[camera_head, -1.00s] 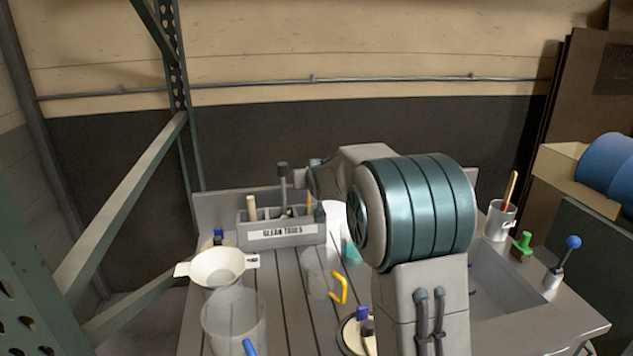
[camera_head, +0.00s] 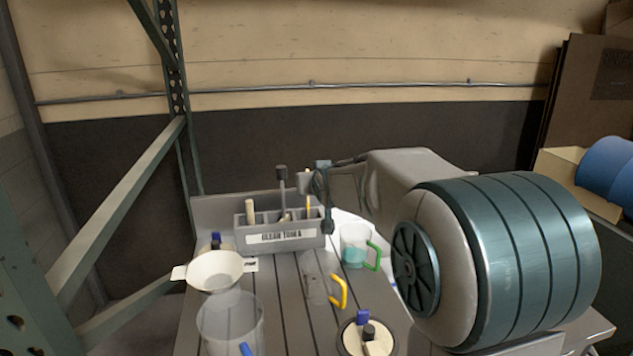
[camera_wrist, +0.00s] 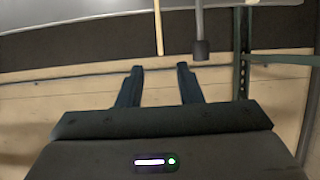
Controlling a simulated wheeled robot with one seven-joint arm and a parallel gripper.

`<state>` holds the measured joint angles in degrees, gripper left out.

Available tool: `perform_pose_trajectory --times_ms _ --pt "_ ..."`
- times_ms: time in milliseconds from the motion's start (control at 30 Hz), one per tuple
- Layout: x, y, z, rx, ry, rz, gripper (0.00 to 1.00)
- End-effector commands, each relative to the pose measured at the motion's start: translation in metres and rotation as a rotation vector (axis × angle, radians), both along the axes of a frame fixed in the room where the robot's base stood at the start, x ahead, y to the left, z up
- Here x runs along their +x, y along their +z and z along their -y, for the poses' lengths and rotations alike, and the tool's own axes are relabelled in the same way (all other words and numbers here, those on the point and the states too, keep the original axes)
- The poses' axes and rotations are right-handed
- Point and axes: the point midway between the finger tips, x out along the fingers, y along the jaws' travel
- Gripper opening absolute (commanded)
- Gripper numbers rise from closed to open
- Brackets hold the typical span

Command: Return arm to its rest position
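My gripper shows in the wrist view (camera_wrist: 160,84) with its two dark fingers spread apart and nothing between them. Beyond the fingers are the wall and the ends of a wooden handle (camera_wrist: 158,30) and a dark-tipped tool (camera_wrist: 201,45). In the head view my arm reaches in from the right, and its large teal joint covers the right part of the table. The gripper end, small and partly hidden, is near the right end of the grey "CLEAN TOOLS" caddy (camera_head: 281,238), above table height.
A yellow-handled cup (camera_head: 316,280) and a green-handled cup (camera_head: 355,246) stand mid-table. A round lid-like item (camera_head: 351,341) is at front. A green rack post (camera_head: 178,90) rises at left.

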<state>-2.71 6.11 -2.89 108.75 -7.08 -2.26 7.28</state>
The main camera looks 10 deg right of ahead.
Motion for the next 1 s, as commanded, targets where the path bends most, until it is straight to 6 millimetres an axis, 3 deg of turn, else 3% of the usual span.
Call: perform_pose_trajectory --times_ms 167,267,367,600,700,833,1000 --pt "-0.010 -0.003 0.001 0.001 -0.004 -0.028 0.33" --pt "-0.038 -0.011 0.003 0.002 -0.012 -0.105 0.33" --pt "-0.087 -0.028 0.005 0.002 -0.023 -0.238 0.33" --pt "-0.235 -0.082 0.005 0.007 -0.030 -0.609 0.33" --pt "-0.290 -0.101 0.003 0.007 -0.026 -0.739 0.33" --pt "-0.339 -0.118 0.001 0.010 -0.021 -0.859 0.33" --pt "-0.366 -0.128 0.000 0.009 -0.016 -0.927 0.33"
